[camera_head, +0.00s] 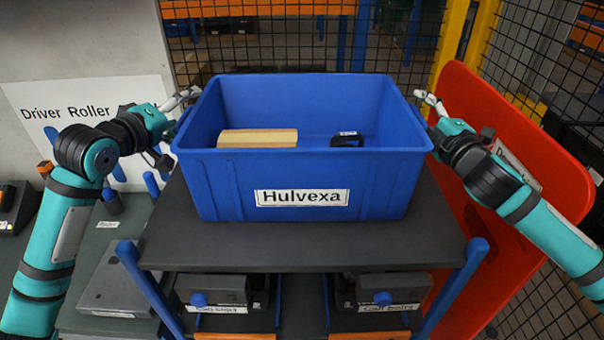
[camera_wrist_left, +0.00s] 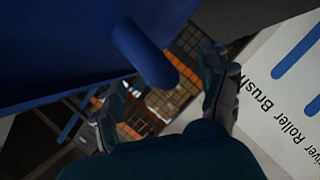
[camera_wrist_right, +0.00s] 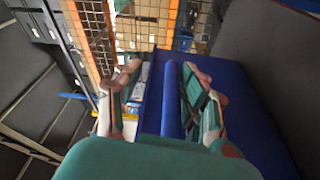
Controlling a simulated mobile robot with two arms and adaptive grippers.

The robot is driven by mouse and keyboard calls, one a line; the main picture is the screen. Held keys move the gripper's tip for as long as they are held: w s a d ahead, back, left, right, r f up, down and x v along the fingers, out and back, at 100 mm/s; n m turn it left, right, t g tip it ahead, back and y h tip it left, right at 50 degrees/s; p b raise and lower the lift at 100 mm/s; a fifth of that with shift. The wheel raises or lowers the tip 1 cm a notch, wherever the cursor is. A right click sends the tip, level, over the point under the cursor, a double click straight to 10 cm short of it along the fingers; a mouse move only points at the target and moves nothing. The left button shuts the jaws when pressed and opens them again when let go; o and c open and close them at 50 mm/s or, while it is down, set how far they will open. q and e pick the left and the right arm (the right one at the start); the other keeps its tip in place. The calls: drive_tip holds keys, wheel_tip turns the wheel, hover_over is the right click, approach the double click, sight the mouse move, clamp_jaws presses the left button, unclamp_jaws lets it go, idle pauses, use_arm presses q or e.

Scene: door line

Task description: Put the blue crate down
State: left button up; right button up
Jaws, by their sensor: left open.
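The blue crate (camera_head: 225,190), labelled Hulvexa, appears to rest upright on a dark shelf top (camera_head: 300,249). It holds a light wooden block (camera_head: 258,138) and a small black item (camera_head: 347,139). My left gripper (camera_head: 182,98) is open beside the crate's left rim. In the left wrist view its fingers (camera_wrist_left: 165,68) are spread, with a blue bar (camera_wrist_left: 146,55) near them. My right gripper (camera_head: 430,100) is at the crate's right rim. In the right wrist view its fingers (camera_wrist_right: 166,70) stand apart, with a blue edge between them. Contact with the rim is unclear.
A red panel (camera_head: 480,260) leans close to my right arm. Blue posts (camera_head: 135,265) stand at the shelf's front corners. Labelled grey boxes (camera_head: 212,288) sit below. A Driver Roller sign (camera_head: 90,95) is on the left wall. Wire mesh stands behind the crate.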

drive_tip(key=shift+r, duration=0.2)
use_arm(q)
drive_tip(key=v, duration=1.1)
drive_tip(key=shift+s+r, duration=0.15)
drive_tip(key=shift+s, duration=0.1)
drive_tip(key=shift+a, duration=0.15)
use_arm(e)
drive_tip(key=shift+o, duration=0.3)
drive_tip(key=o, duration=0.7)
drive_tip(key=shift+s, duration=0.1)
drive_tip(key=shift+o, duration=0.2)
drive_tip(key=shift+f, duration=0.1)
drive_tip(key=shift+s+f, duration=0.1)
drive_tip(key=shift+s, duration=0.1)
drive_tip(key=v, duration=1.1)
drive_tip(key=shift+s, duration=0.2)
